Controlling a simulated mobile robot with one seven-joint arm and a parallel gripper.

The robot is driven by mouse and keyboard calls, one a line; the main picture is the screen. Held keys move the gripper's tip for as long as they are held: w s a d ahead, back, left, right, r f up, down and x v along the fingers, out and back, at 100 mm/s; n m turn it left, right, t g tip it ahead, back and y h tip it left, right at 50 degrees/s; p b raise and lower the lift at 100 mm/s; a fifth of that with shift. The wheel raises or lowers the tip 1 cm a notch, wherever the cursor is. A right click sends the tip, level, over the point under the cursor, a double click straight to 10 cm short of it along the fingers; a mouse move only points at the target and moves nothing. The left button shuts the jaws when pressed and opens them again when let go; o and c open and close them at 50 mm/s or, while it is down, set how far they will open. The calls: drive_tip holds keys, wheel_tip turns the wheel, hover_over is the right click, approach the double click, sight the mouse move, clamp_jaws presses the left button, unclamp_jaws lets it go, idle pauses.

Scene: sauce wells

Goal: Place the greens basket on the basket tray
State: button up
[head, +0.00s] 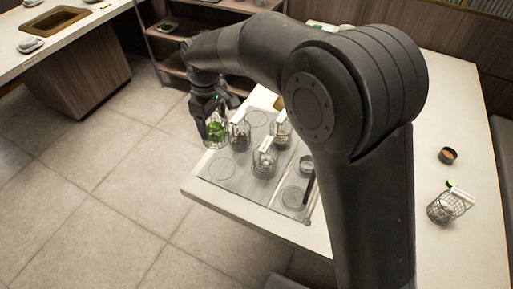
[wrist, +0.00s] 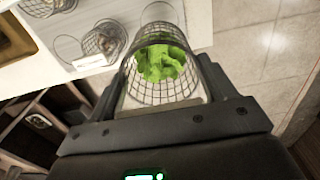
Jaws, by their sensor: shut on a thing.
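The greens basket (head: 216,132), a wire basket with bright green leaves, hangs in my gripper (head: 211,112) in the head view, at the left edge of the counter. In the wrist view the greens basket (wrist: 165,70) sits upright-looking between the two fingers of my gripper (wrist: 163,100), which is shut on it. A grey panel with round outlines, seemingly the basket tray (head: 222,173), lies on the counter, to the right of and below the held basket. Its near-left circle is empty. Whether the basket touches anything below cannot be told.
Wire baskets stand on the panel: one close right of the held basket (head: 240,134), one in the middle (head: 265,162), one farther back (head: 281,132). Open floor (head: 110,190) is at left.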

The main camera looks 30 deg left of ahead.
wheel_tip(320, 180, down, 16)
drive_tip(key=shift+r, duration=0.15)
idle(0.3)
drive_tip(key=o, duration=1.2)
drive_tip(key=shift+c, duration=0.2)
